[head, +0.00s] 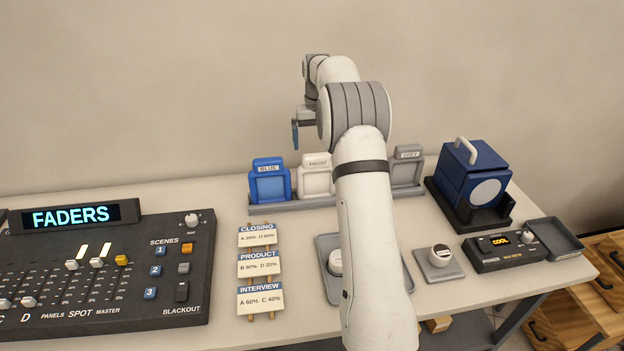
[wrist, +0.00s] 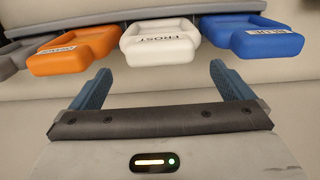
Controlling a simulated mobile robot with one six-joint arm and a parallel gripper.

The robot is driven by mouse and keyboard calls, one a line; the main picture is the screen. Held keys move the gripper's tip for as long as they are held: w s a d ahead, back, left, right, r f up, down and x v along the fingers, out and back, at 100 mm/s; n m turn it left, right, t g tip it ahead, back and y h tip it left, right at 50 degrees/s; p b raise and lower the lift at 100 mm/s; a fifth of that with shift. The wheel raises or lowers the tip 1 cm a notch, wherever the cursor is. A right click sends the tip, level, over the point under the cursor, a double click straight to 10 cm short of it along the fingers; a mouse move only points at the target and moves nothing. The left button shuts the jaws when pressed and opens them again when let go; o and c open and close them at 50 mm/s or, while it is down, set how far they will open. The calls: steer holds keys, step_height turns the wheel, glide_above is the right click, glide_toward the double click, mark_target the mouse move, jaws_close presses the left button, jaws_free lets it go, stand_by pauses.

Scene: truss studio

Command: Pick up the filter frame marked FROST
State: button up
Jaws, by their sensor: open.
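The white filter frame marked FROST (head: 316,178) stands upright in the grey rack (head: 300,205), just right of the blue frame (head: 270,184). My arm hides part of the rack to its right. In the wrist view the FROST frame (wrist: 158,48) lies ahead of the fingertips, roughly centred between them, with a gap. There the orange frame (wrist: 75,52) is on its left and the blue frame on its right. My gripper (head: 296,140) is raised above the rack; its blue fingers (wrist: 160,75) are spread apart and empty.
A grey frame (head: 407,170) stands at the rack's right end. A blue lamp housing (head: 470,175) stands further right. A fader console (head: 100,270) and cue cards (head: 260,265) are at left and front. A knob box (head: 500,248) and tray (head: 555,238) are at right.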

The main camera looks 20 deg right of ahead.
mark_target(317, 154)
step_height(317, 154, down, 6)
steer(key=shift+s+a+r+p, duration=0.1)
steer(key=shift+r+p, duration=0.1)
steer(key=shift+p, duration=0.55)
steer(key=c, duration=1.4)
